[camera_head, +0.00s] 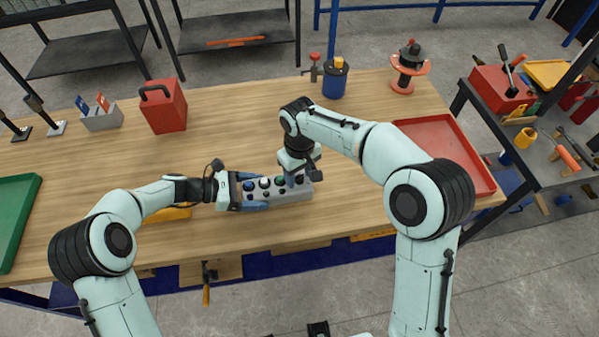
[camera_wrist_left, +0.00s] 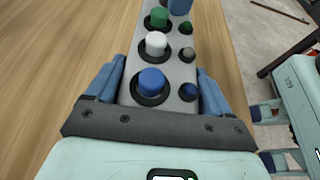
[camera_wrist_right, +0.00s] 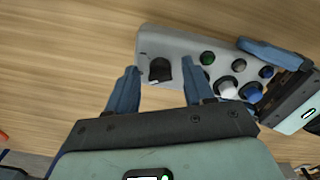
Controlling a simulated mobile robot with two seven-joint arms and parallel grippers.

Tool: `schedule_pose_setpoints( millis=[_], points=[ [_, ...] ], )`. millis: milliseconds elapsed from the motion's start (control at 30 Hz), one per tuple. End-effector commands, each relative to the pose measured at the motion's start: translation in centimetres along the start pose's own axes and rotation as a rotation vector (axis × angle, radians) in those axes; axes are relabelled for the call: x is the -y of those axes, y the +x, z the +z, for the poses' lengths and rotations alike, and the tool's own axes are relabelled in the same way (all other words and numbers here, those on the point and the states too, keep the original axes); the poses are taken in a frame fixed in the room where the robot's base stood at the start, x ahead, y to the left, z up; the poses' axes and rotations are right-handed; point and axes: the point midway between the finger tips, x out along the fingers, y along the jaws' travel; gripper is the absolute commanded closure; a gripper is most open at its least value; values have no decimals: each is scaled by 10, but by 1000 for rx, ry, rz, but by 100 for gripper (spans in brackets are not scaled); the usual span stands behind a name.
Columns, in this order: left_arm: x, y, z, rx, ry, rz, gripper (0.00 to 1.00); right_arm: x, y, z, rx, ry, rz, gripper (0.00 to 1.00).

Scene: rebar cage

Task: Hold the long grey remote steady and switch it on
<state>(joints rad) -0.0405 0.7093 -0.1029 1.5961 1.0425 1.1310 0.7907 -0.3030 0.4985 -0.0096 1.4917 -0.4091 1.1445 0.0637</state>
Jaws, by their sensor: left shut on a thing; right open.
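The long grey remote (camera_head: 292,194) lies on the wooden table, with coloured buttons along its top. In the left wrist view the remote (camera_wrist_left: 180,65) shows blue, white and green buttons with small dark ones beside them. My left gripper (camera_head: 258,191) is shut on the remote's left end, one blue finger along each side. My right gripper (camera_head: 296,178) is open above the remote's right part. In the right wrist view its fingers (camera_wrist_right: 161,85) point at the remote (camera_wrist_right: 185,45), near a black part (camera_wrist_right: 160,69) at its end. Whether they touch it I cannot tell.
A red box (camera_head: 164,108) and a grey holder (camera_head: 101,118) stand at the back left. A blue container (camera_head: 335,80) and an orange spool (camera_head: 407,70) stand at the back. A red tray (camera_head: 450,150) is at right, a green tray (camera_head: 14,215) at left. Table behind the remote is clear.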

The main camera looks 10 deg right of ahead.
Motion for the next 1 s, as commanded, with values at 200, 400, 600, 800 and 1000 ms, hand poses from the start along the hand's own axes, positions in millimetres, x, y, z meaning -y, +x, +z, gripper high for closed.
schedule_pose_setpoints(
  millis=[200,400,600,800,1000],
  points=[
    [0,0,0,1,1,1,67,0,0,0,0,0,0,61],
    [0,0,0,1,1,1,67,0,0,0,0,1,0,100],
    [0,0,0,1,1,1,67,0,-1,0,-1,16,0,100],
    [0,0,0,1,1,1,67,0,-1,0,-1,90,0,100],
    [0,0,0,0,1,1,67,0,-1,0,-1,235,1,100]
  ],
)
